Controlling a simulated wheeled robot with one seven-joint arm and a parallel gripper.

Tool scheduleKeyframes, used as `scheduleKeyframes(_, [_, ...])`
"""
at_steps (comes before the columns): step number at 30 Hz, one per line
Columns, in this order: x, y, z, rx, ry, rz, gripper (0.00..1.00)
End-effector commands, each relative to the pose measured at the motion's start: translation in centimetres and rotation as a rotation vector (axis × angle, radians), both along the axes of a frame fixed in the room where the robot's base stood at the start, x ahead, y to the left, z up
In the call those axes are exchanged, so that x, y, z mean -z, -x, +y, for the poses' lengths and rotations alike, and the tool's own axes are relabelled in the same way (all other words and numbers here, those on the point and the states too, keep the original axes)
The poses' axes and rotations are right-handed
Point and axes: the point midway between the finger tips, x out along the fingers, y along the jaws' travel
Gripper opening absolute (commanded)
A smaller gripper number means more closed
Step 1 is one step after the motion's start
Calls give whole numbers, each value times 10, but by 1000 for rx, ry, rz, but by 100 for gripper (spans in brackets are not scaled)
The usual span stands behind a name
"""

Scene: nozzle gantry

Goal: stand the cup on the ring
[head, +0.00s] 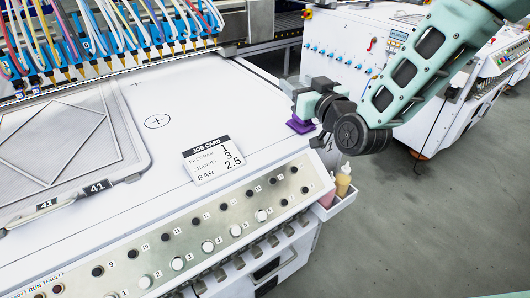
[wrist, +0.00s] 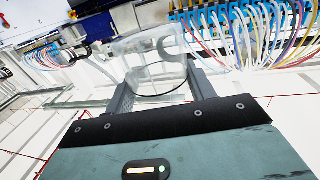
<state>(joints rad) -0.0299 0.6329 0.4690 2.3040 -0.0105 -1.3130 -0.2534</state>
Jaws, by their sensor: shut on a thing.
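A clear, see-through cup (wrist: 150,68) is between the two fingers of my gripper in the wrist view, with a dark curved edge on its near side. My gripper (head: 299,92) is shut on it, at the right end of the white machine top in the head view. The cup cannot be made out clearly in the head view. The ring (head: 157,121), a thin black circle with a cross in it, lies bare on the white top, well to the left of my gripper.
A purple block (head: 300,125) shows just below my gripper. A job card (head: 207,160) lies in front of the ring. A framed screen (head: 60,145) is at left, and a row of nozzles (head: 120,35) hangs behind. Bottles (head: 343,181) stand in a side tray.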

Motion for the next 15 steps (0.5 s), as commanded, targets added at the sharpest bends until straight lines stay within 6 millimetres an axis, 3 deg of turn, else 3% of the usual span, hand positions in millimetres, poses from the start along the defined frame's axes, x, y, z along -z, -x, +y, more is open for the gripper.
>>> scheduleKeyframes(1, [-1, 9, 20, -40, 1, -7, 33])
scheduleKeyframes(3, [-6, 20, 42, -84, 5, -7, 33])
scheduleKeyframes(6, [-12, 33, 64, -129, 10, -6, 33])
scheduleKeyframes(10, [-17, 42, 78, -160, 13, -5, 33])
scheduleKeyframes(15, [-19, 45, 81, -168, 14, -5, 33])
